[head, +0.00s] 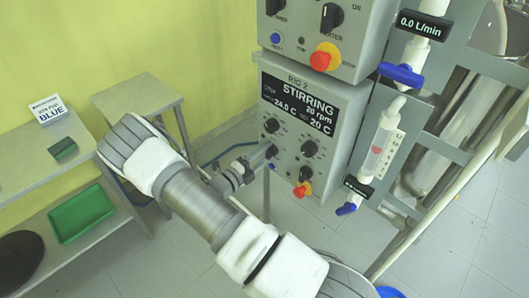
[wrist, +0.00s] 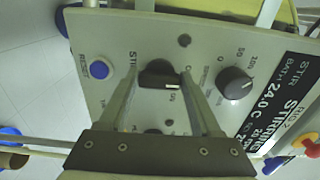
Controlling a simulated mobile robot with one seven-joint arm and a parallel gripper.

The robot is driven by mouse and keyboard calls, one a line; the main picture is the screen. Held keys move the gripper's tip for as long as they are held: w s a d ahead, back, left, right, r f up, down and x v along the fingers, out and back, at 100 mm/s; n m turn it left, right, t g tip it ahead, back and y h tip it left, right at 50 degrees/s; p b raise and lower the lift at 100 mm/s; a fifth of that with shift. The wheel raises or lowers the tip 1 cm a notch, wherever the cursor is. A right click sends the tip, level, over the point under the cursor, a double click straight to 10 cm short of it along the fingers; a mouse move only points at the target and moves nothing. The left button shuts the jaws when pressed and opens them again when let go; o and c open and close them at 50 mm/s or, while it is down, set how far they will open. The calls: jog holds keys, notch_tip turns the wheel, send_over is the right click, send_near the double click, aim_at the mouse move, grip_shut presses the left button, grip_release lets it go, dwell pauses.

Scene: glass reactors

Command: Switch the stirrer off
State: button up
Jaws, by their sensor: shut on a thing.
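The RIG 2 control box (head: 345,115) stands in the middle of the head view. In the wrist view, a black knob (wrist: 158,75) with a white pointer line sits beside a partly hidden label that starts with "STI". My gripper (wrist: 160,86) is shut on this knob, one finger on each side. In the head view, my gripper (head: 264,156) reaches the lower left of the box front and hides the knob there.
Another black knob (wrist: 235,83) and a blue reset button (wrist: 99,69) flank the held knob. Glassware with blue valves (head: 401,74) hangs at right. Tables with a green tray (head: 80,214) stand at left.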

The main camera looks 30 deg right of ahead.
dwell(0.4)
jog(key=o, duration=1.4)
jog(key=b+v, duration=0.1)
jog(key=v, duration=1.6)
jog(key=shift+s+a, duration=0.1)
jog(key=shift+a, duration=0.15)
jog(key=shift+r, duration=0.1)
jog(key=s+d+r+m+g+y, duration=0.35)
jog(key=r+m, duration=0.35)
jog(key=m, duration=0.3)
jog(key=s+d+r+m+g+y, duration=0.2)
jog(key=s+r+m+g+y, duration=0.25)
jog(key=r+m, duration=0.5)
jog(key=s+a+r+m+t+y, duration=0.1)
jog(key=s+r+m+t+y, duration=0.1)
jog(key=m, duration=0.4)
jog(key=s+a+r+m+t+y, duration=0.1)
jog(key=s+r+m+t+y, duration=0.2)
jog(key=m, duration=0.4)
jog(key=s+a+r+m+t+y, duration=0.1)
jog(key=s+r+m+t+y, duration=0.1)
jog(key=s+r+m+y, duration=0.2)
jog(key=shift+s+a+r+m, duration=0.1)
jog(key=shift+s+r+m, duration=0.55)
jog(key=shift+m, duration=0.25)
jog(key=shift+s+r+m, duration=0.45)
jog(key=shift+r+m, duration=0.25)
jog(key=shift+m, duration=0.15)
